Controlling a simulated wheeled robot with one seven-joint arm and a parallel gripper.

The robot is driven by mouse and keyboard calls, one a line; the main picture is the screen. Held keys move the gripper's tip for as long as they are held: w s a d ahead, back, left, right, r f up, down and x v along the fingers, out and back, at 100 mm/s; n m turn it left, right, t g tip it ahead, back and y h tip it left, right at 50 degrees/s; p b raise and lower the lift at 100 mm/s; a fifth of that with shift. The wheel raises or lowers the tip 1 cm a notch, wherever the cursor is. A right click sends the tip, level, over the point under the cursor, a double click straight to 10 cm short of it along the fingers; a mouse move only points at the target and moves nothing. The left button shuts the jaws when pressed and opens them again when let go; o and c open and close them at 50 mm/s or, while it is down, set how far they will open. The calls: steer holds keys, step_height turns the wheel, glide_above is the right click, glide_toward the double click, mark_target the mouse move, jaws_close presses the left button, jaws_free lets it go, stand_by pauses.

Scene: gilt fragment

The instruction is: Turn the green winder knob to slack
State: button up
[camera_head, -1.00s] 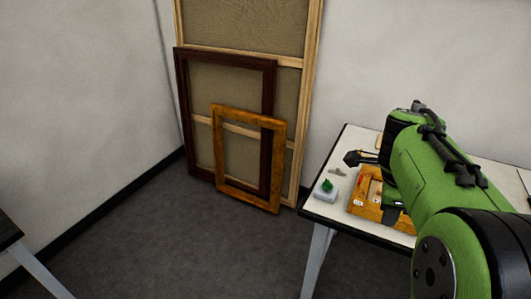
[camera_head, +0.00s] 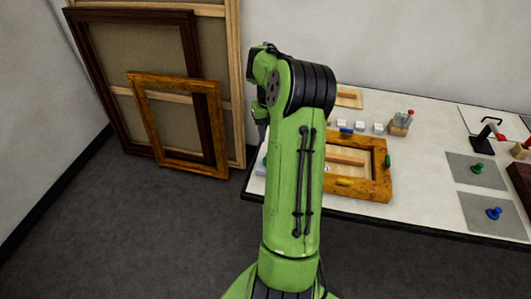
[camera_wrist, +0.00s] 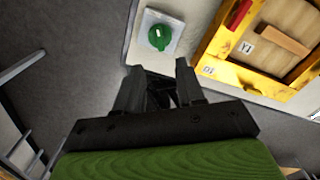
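The green winder knob (camera_wrist: 160,37) has a white mark on top and sits on a pale square block (camera_wrist: 179,28) near the table edge in the wrist view. In the head view, my arm hides the knob; only a sliver of the block (camera_head: 261,167) shows. My gripper (camera_wrist: 160,72) is in the wrist view with its two black fingers apart and nothing visible between them. Its tips appear just below the knob in that picture and do not appear to touch it. In the head view, my gripper is mostly hidden behind the arm.
A yellow-brown frame (camera_head: 374,186) with coloured pieces lies right of the block. Small white blocks (camera_head: 360,125) stand behind it. Grey mats with another green knob (camera_head: 477,167) and a blue knob (camera_head: 494,213) lie farther right. Picture frames (camera_head: 215,130) lean on the wall.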

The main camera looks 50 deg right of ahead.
step_height(320, 180, down, 10)
steer(key=shift+w+d+b, duration=0.15)
steer(key=shift+b, duration=0.2)
jaws_close()
